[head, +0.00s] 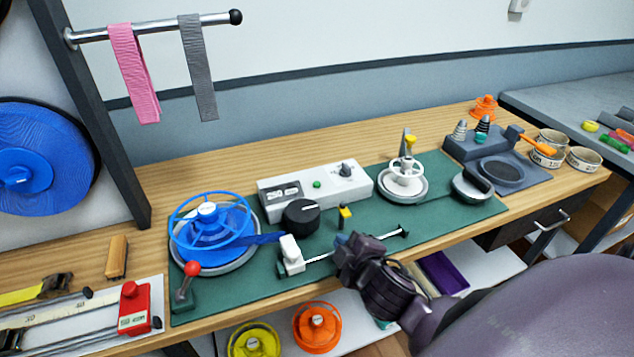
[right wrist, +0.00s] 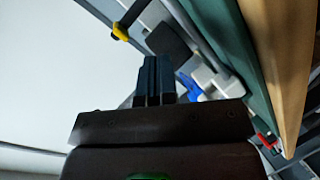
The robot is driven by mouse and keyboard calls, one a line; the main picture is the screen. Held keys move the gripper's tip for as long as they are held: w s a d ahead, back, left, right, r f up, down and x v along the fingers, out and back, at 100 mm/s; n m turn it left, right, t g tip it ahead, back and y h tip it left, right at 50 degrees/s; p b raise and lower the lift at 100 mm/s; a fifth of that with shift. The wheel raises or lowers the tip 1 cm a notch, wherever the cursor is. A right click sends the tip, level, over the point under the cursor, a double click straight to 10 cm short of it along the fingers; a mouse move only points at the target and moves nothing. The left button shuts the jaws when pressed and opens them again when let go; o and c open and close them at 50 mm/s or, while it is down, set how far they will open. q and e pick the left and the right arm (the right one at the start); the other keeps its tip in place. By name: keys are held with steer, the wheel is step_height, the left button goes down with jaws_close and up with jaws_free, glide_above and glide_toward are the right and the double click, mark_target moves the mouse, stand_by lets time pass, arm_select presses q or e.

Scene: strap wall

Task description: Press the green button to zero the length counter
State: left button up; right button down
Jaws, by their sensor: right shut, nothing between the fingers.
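The green button (head: 317,184) is a small round cap on the top of the white counter box (head: 262,208), in the head view. It sits between the dark counter display (head: 284,192) and a dark knob (head: 345,170). My right gripper (head: 344,241) is shut and empty, in front of the box and lower right of the button, apart from it. In the right wrist view its closed fingers (right wrist: 155,78) point up the picture; I cannot make out the button there. My left gripper is not in view.
A yellow-topped post (head: 345,212) stands between my right gripper and the box. A large black dial (head: 301,216), a white slider block (head: 291,250) and a blue strap reel (head: 208,235) are to the left. A white-hubbed roller (head: 405,178) is to the right.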

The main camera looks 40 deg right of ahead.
steer(key=w+a+r+n+y, duration=0.3)
steer(key=w+r+n+y, duration=0.35)
steer(key=n, duration=0.85)
steer(key=w+a+r+n+y, duration=0.4)
steer(key=w+r+n+y, duration=0.3)
steer(key=n, duration=0.8)
steer(key=w+d+n+g+h, duration=0.2)
steer(key=d+n+h, duration=0.1)
steer(key=d+n, duration=0.2)
steer(key=w+d+n+g+h+p, duration=0.1)
steer(key=w+d+n+g+h, duration=0.2)
steer(key=d+n, duration=0.3)
steer(key=shift+d+f+n+g, duration=0.25)
steer(key=shift+d+n+g, duration=0.05)
steer(key=shift+d, duration=0.7)
steer(key=shift+f, duration=0.15)
